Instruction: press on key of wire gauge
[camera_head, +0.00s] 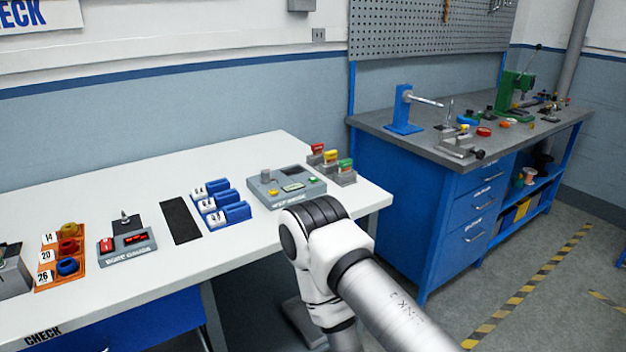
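The wire gauge (141,248) is a small grey box on the white table, left of the middle, with lettering on its front edge that seems to read "WIRE GAUGE". A red key (107,244) sits on its left side, and a dark display with red marks (134,238) is to the right of the key. A dark plate with a small metal post (124,219) stands just behind it. Neither of my grippers is in view. One of my arms reaches in from the lower right, its elbow near the table's front edge, well right of the gauge.
An orange rack (52,277) with coloured spools is left of the gauge. A black mat (181,221), blue bins (222,206) and a grey device with buttons (290,203) are to the right. A blue workbench (422,200) stands farther right. The white table (185,268) is clear in front.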

